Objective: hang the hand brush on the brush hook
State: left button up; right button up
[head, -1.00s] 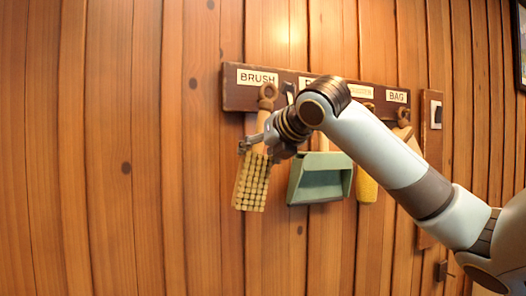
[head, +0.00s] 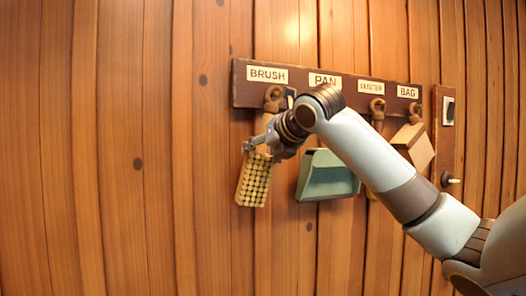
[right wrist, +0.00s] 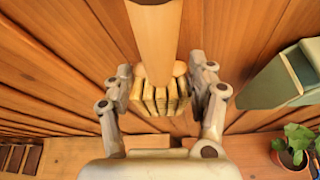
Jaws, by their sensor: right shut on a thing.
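The hand brush (head: 254,180) hangs down in front of the plank wall, slightly tilted, with its pale bristle block low and its ring (head: 273,98) at the top. My right gripper (head: 260,148) is shut on it, just above the bristles. In the right wrist view, the brush handle (right wrist: 156,40) runs up between the two fingers (right wrist: 160,88). The ring lies just below the BRUSH label (head: 267,74), over the rail's lower edge. The brush hook is not clearly seen, and I cannot tell whether the ring is around it. My left gripper is not in view.
The dark rail (head: 345,90) also carries a green dustpan (head: 326,178), a duster ring (head: 377,106) and a tan bag (head: 414,146). My right arm hides part of them. A potted plant (right wrist: 293,148) stands low in the right wrist view. The wall left of the brush is bare.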

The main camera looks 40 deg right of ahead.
jog(key=shift+f, duration=0.15)
jog(key=o, duration=1.7)
